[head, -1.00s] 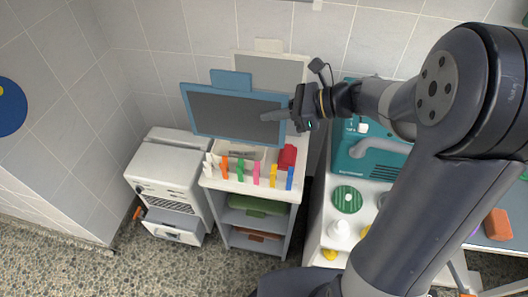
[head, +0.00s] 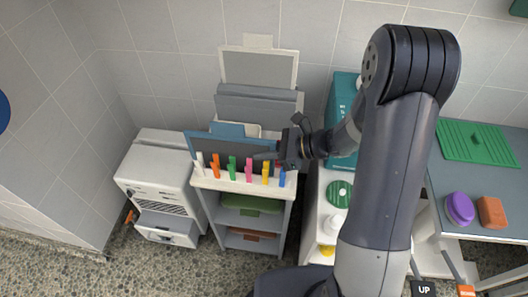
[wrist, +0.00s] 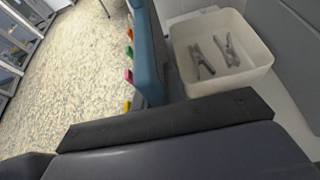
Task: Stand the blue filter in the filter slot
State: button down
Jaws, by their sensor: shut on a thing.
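The blue filter (head: 205,145) is a flat grey panel in a blue frame with a tab on top. My gripper (head: 281,157) is shut on its right edge. The filter is held roughly upright, low over the small cabinet's top, just behind a row of coloured clips. In the wrist view the filter (wrist: 148,55) is a blue edge-on strip between the clips and a white bin. A grey upright holder (head: 258,105) stands behind it; I cannot tell whether this is the filter slot. The filter's lower edge is hidden, so contact below is unclear.
Coloured clips (head: 232,168) line the cabinet's front edge. The white bin (wrist: 220,50) behind the filter holds grey clips. A white-framed panel (head: 258,68) is at the wall. A white machine (head: 158,185) stands left, a teal machine (head: 341,115) right.

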jog(key=shift+f, duration=0.2)
jog(key=c, duration=2)
grip_release()
jog(key=shift+f, duration=0.1)
jog(key=o, duration=0.5)
